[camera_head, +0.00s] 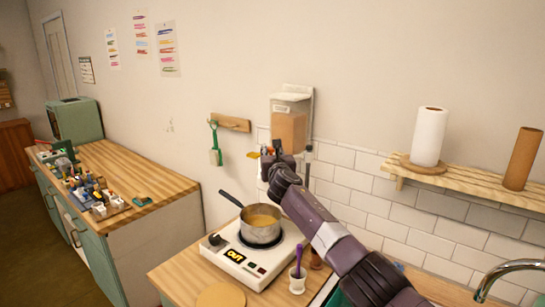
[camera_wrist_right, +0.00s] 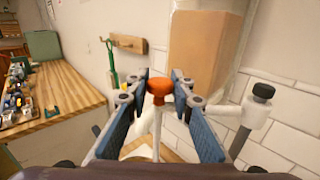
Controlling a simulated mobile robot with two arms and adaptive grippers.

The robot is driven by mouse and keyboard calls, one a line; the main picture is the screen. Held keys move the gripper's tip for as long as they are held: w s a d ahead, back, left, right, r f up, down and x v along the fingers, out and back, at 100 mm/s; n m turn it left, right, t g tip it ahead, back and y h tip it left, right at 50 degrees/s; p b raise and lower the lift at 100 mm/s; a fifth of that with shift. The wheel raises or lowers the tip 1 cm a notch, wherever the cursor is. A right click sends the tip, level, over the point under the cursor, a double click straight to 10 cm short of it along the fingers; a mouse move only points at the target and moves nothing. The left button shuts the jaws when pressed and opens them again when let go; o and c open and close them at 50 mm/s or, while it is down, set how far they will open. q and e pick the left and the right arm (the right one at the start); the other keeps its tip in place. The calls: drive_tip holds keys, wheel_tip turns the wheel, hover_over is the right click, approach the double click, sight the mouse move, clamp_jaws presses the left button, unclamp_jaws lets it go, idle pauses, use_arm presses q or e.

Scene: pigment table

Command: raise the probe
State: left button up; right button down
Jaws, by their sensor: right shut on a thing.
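My right gripper (camera_head: 277,163) is raised above the hot plate, near the wall. In the right wrist view the gripper (camera_wrist_right: 160,84) is shut on the probe (camera_wrist_right: 158,88), which has an orange knob and a pale shaft. The shaft runs down between the blue finger pads; its lower end is hidden. In the head view the gripper mostly covers the probe. A steel saucepan (camera_head: 261,231) with tan liquid stands on the white hot plate (camera_head: 236,262), whose display reads "OUT". My left gripper is not in view.
A stand rod (camera_head: 308,168) with a dark top rises right of the gripper; a dark-capped clamp (camera_wrist_right: 262,92) shows in the wrist view. A dispenser (camera_head: 290,127) hangs behind. A white cup (camera_head: 297,280) stands at the hot plate's front right. A wall shelf (camera_head: 460,180) is at right.

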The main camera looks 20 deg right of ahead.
drive_tip(key=shift+r, duration=0.7)
drive_tip(key=c, duration=1.7)
unclamp_jaws()
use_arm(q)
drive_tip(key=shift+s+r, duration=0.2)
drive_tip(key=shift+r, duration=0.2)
use_arm(e)
drive_tip(key=shift+o, duration=0.2)
drive_tip(key=shift+f, duration=0.15)
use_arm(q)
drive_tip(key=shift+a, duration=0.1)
use_arm(e)
drive_tip(key=shift+f, duration=0.1)
drive_tip(key=shift+s, duration=0.1)
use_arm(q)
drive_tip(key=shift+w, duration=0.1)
use_arm(e)
drive_tip(key=s+a, duration=0.1)
drive_tip(key=s, duration=1)
drive_tip(key=shift+s+a, duration=0.2)
drive_tip(key=shift+s, duration=0.15)
